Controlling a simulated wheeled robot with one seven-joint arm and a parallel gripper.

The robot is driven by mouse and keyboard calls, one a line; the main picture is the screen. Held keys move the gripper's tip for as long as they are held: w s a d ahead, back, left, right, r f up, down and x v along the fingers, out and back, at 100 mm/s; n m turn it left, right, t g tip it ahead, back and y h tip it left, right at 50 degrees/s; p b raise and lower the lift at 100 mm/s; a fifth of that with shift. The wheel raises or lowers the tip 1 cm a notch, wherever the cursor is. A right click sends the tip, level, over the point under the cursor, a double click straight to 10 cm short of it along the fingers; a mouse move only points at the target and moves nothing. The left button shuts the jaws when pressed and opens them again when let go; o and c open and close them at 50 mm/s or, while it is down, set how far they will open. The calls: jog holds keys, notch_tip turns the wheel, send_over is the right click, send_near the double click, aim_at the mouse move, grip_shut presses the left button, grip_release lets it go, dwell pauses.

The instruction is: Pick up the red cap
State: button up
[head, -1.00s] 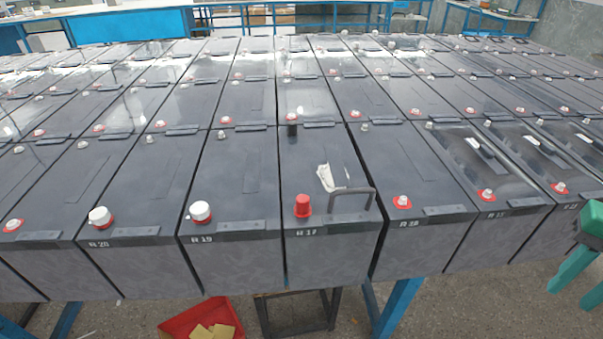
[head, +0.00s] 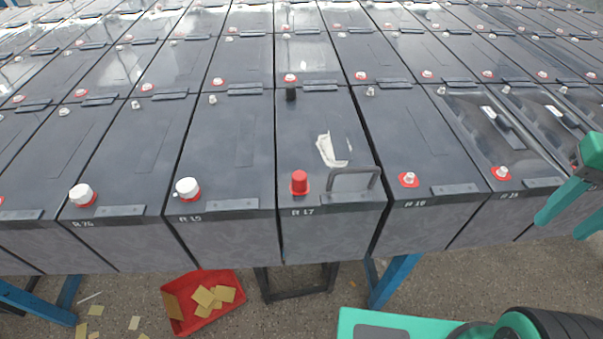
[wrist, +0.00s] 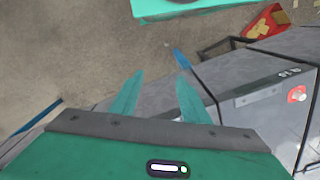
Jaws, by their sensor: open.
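The red cap (head: 299,183) stands upright on the front terminal of the battery marked R 17 (head: 318,240), near the middle of the head view. A grey handle (head: 352,181) rises just to its right. My gripper (head: 568,222) is at the right edge of the head view, well to the right of the cap, with its green fingers apart and nothing between them. In the wrist view both fingers (wrist: 157,92) are spread over the floor and a battery front. The red cap does not show in the wrist view.
White caps (head: 187,189) (head: 82,194) sit on batteries to the left. A bare terminal with a red base (head: 409,179) is on the battery to the right. A red tray (head: 176,312) with yellowish pieces lies on the floor. Batteries stand closely packed in rows.

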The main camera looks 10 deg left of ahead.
jog(key=w+a+r+n, duration=0.1)
jog(key=w+a+n, duration=0.1)
jog(key=a, duration=0.2)
jog(key=w+a+r+n, duration=0.2)
jog(key=w+a, duration=0.1)
jog(key=w+a+r+n, duration=0.1)
jog(key=w+a+n, duration=0.2)
jog(key=a, duration=0.1)
jog(key=shift+w+a+r, duration=0.1)
jog(key=shift+a+r, duration=0.2)
jog(key=shift+r, duration=0.05)
jog(key=w+a+r+n, duration=0.25)
jog(key=a+n, duration=0.25)
jog(key=a, duration=0.6)
notch_tip(320, 180, up, 4)
jog(key=n, duration=0.9)
send_over(301, 174)
jog(key=f, duration=0.4)
jog(key=shift+s+a+f, duration=0.1)
jog(key=shift+a+f, duration=0.1)
jog(key=shift+f, duration=0.05)
jog(key=shift+d+f, duration=0.15)
jog(key=shift+f, duration=1.15)
jog(key=shift+d+f, duration=0.1)
jog(key=shift+f, duration=1.2)
jog(key=shift+c, duration=0.3)
jog(key=c, duration=1)
